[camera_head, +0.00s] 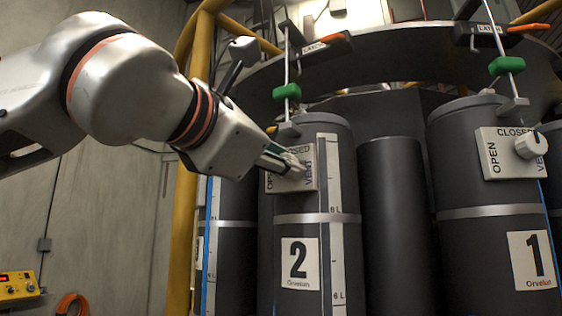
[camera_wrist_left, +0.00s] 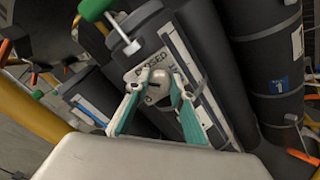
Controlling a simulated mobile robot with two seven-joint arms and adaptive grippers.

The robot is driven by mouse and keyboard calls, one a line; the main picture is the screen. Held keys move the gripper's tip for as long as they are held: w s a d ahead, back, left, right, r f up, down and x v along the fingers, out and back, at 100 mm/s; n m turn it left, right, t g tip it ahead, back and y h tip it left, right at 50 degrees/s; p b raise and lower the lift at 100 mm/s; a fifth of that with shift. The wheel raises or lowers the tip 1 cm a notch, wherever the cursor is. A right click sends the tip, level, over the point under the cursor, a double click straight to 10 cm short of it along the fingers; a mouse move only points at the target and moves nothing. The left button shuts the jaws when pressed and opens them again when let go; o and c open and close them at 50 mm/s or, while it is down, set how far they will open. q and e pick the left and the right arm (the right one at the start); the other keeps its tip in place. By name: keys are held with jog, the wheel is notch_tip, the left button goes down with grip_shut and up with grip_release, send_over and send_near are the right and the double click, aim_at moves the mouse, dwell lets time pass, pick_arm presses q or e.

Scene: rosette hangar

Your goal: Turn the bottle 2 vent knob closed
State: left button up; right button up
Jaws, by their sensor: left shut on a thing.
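Bottle 2 (camera_head: 345,235) is a dark grey cylinder with a "2" label, left of centre in the head view. Its white vent plate (camera_head: 310,180) is partly covered by my left gripper (camera_head: 293,165). In the left wrist view, the fingers of my left gripper (camera_wrist_left: 159,76) are on both sides of the pale, rounded vent knob (camera_wrist_left: 158,86) and shut on it. The word "CLOSED" shows on the vent plate (camera_wrist_left: 153,63) above the knob. The knob's pointing direction is hard to tell. The right gripper is not in view.
Bottle 1 (camera_head: 480,245) stands to the right with its own vent knob (camera_head: 529,146). A yellow post (camera_head: 184,220) stands left of the bottles.

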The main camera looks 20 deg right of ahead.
pick_arm(q)
jog(key=shift+m, duration=4.2)
jog(key=shift+f+p, duration=0.1)
jog(key=shift+p, duration=0.2)
jog(key=o, duration=1.1)
jog(key=shift+o, duration=0.2)
jog(key=v, duration=1.2)
jog(key=shift+d, duration=0.1)
